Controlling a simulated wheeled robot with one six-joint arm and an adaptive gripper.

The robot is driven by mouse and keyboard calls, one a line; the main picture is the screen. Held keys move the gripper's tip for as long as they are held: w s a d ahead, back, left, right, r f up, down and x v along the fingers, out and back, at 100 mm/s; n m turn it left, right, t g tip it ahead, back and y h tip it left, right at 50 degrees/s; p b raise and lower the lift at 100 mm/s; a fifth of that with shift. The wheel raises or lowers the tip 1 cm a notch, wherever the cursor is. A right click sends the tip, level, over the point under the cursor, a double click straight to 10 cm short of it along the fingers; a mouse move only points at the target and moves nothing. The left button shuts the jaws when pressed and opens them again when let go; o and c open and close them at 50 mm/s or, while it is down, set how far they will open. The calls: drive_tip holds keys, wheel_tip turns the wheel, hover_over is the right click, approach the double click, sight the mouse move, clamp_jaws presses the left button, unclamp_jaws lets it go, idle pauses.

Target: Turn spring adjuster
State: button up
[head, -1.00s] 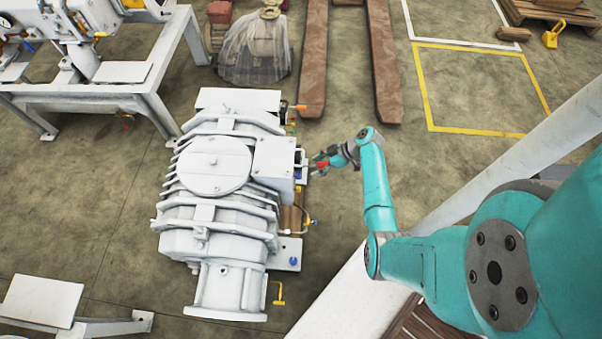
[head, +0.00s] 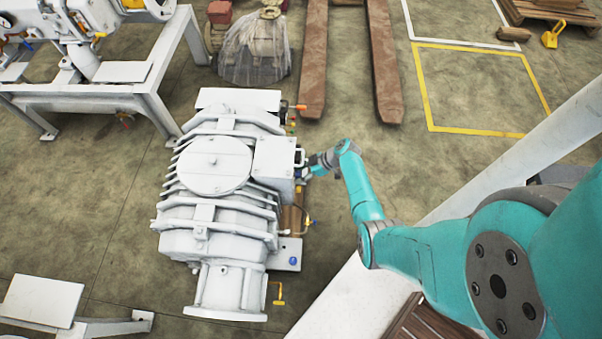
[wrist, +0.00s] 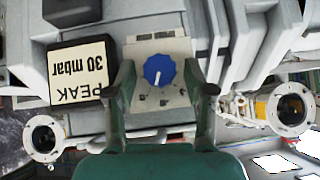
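A round blue knob (wrist: 159,71) with a white pointer line sits on a pale plate (wrist: 158,47) on the machine, in the middle of the wrist view. It appears to be the spring adjuster. Its pointer aims down and slightly left in the picture. My gripper (wrist: 160,80) is open, with one dark green finger on each side of the knob and visible gaps between. I cannot tell how far the fingertips are from the plate. In the head view my gripper (head: 311,170) is at the right side of the white vacuum pump (head: 213,205), its fingers hardly visible.
A black-framed label (wrist: 82,70) reading "PEAK 30 mbar", upside down, is left of the knob. Round metal fittings stand at the left (wrist: 43,138) and right (wrist: 290,108). A white frame (head: 110,90) stands behind.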

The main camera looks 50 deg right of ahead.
clamp_jaws()
drive_tip(key=shift+w+d+f+m+g+y, duration=0.15)
drive_tip(key=shift+m+g+y, duration=0.3)
drive_tip(key=shift+y, duration=0.25)
drive_tip(key=shift+d+r+m+g+y, duration=0.1)
drive_tip(key=shift+m+g+y, duration=0.35)
drive_tip(key=shift+y, duration=0.25)
drive_tip(key=shift+o, duration=1.7)
unclamp_jaws()
drive_tip(key=v, duration=1.2)
drive_tip(key=shift+f, duration=0.15)
drive_tip(key=shift+d, duration=0.1)
